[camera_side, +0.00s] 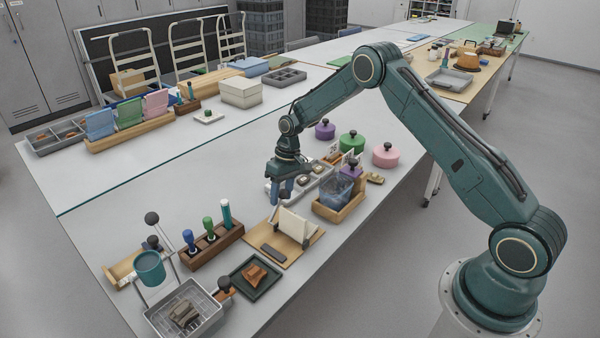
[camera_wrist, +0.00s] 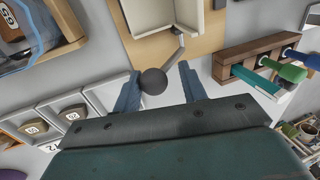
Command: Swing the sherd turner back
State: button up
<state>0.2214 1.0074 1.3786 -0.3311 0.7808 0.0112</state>
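The sherd turner appears to be the cream angled holder (camera_side: 295,224) on a wooden board (camera_side: 262,238). In the wrist view its cream tray (camera_wrist: 146,18) is at the top. A bent grey rod (camera_wrist: 176,50) runs from it to a dark ball knob (camera_wrist: 153,81). My gripper (camera_side: 281,200) is just behind the holder in the side view, pointing down. In the wrist view my gripper (camera_wrist: 160,88) has its fingers apart, with the knob between them in the picture. A gap shows at the right finger; contact at the left cannot be told.
A wooden rack (camera_side: 214,248) with colored-handled tools stands left of the board. A wooden tray (camera_side: 340,212) with a clear blue container is to its right. A black tray (camera_side: 255,277) with a brown sherd lies in front. Open table (camera_side: 165,195) lies to the back left.

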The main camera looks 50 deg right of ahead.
jog(key=shift+a+r+h, duration=0.35)
jog(key=shift+a, duration=0.25)
jog(key=shift+a+r+h, duration=0.3)
jog(key=shift+a+h, duration=0.05)
jog(key=shift+a, duration=0.2)
jog(key=shift+a+r+h, duration=0.25)
jog(key=shift+a+h, duration=0.15)
jog(key=shift+a, duration=0.45)
jog(key=shift+a+f+h, duration=0.15)
jog(key=shift+a+h, duration=0.45)
jog(key=shift+a, duration=0.6)
jog(key=shift+a+f+h, duration=0.1)
jog(key=shift+a+h, duration=0.5)
jog(key=shift+a, duration=0.6)
jog(key=shift+a+f+h, duration=0.35)
jog(key=shift+a, duration=0.25)
jog(key=shift+a+f+h, duration=0.3)
jog(key=shift+a+h, duration=0.05)
jog(key=shift+a, duration=0.25)
jog(key=shift+a+f+h, duration=0.8)
jog(key=shift+a+f, duration=0.3)
jog(key=shift+f, duration=0.1)
jog(key=shift+v, duration=2.75)
jog(key=shift+r, duration=0.1)
jog(key=shift+r, duration=0.1)
